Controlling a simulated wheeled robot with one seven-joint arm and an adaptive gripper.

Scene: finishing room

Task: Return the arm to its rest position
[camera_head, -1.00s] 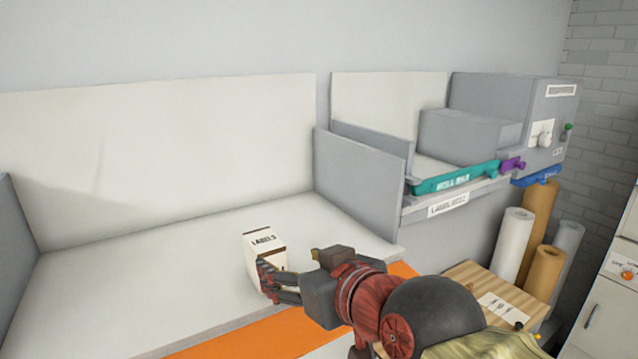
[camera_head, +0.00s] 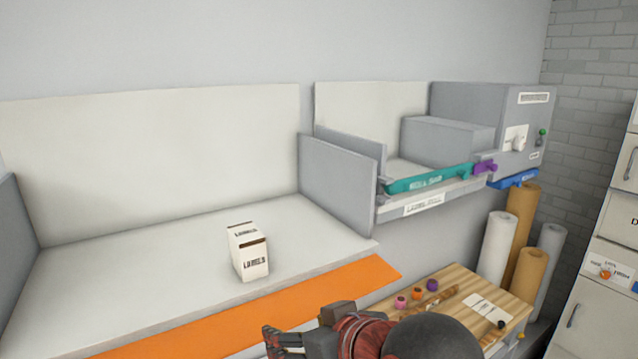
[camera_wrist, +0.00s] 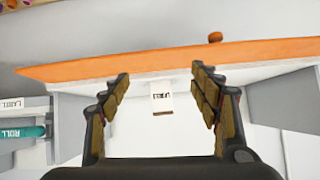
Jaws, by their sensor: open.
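My gripper (camera_head: 277,343) is at the bottom of the head view, in front of the orange strip and apart from the shelf. In the wrist view my gripper (camera_wrist: 160,82) has its two fingers spread wide with nothing between them touching. A white box marked LABELS (camera_head: 250,254) stands upright on the pale shelf (camera_head: 130,290), behind the orange strip. The box also shows in the wrist view (camera_wrist: 161,103), beyond the fingers. Part of my arm is cut off by the bottom edge of the head view.
The orange strip (camera_head: 330,295) runs along the shelf front. A wooden board (camera_head: 465,285) with small coloured pieces lies right of my arm. A grey machine (camera_head: 510,115) with a teal bar (camera_head: 430,179) stands further right, above upright rolls (camera_head: 497,245). Drawers (camera_head: 603,290) stand at the right edge.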

